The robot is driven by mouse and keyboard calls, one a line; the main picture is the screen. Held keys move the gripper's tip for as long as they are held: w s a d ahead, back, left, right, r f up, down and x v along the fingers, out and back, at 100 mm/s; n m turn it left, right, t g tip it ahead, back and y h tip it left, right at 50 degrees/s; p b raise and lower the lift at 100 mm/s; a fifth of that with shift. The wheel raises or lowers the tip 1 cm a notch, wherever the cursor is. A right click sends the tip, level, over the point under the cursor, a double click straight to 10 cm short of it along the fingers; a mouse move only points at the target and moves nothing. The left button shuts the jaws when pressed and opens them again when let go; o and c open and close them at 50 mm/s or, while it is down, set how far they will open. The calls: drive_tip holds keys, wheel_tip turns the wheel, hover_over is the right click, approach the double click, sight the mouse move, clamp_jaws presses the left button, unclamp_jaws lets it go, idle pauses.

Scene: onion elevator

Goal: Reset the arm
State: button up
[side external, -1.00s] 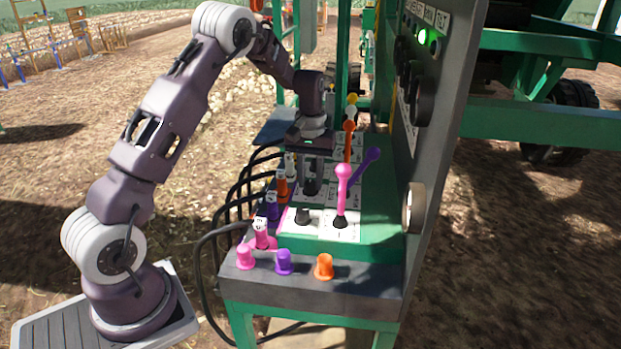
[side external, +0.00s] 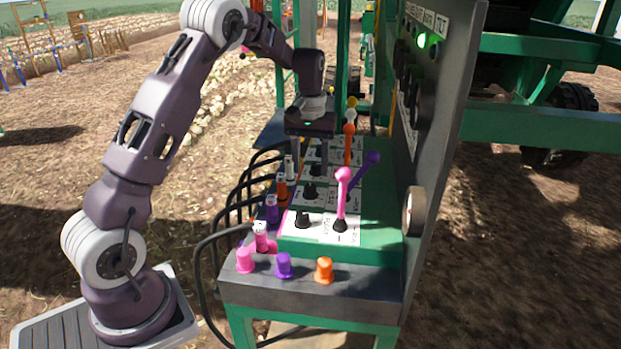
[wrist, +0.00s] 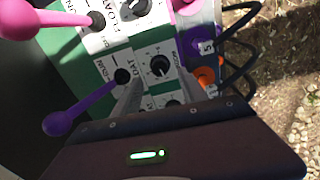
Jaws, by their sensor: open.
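My gripper (side external: 309,150) is open and empty above the green control console in the side external view, pointing down. In the wrist view its two fingers (wrist: 152,95) stand apart over the panel, with a black knob (wrist: 160,66) showing between and beyond them. My arm reaches up from its base at the left and bends down over the console. A pink lever (side external: 343,190) and a purple lever (side external: 369,162) stand to the right of the gripper. The purple lever (wrist: 70,115) also shows at the lower left of the wrist view, and the pink lever (wrist: 50,24) at the upper left.
Orange, white and yellow levers (side external: 349,128) stand behind the pink one. Pink, purple and orange caps (side external: 284,265) sit on the console's front ledge. Colored plugs with black cables (side external: 272,210) line its left side. An upright grey panel (side external: 440,110) with a green light stands at right.

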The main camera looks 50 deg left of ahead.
wheel_tip(320, 180, up, 2)
drive_tip(key=shift+r, duration=0.1)
drive_tip(key=s+d+r+m+t, duration=0.2)
drive_tip(key=s+d+r+m, duration=0.1)
drive_tip(key=s+d+r, duration=0.8)
drive_tip(key=s+d+m+t, duration=0.1)
drive_tip(key=s+d, duration=0.3)
drive_tip(key=s, duration=0.5)
drive_tip(key=s+d+m+t, duration=0.2)
drive_tip(key=s+d+m, duration=0.2)
drive_tip(key=s, duration=0.5)
drive_tip(key=shift+s+t, duration=0.3)
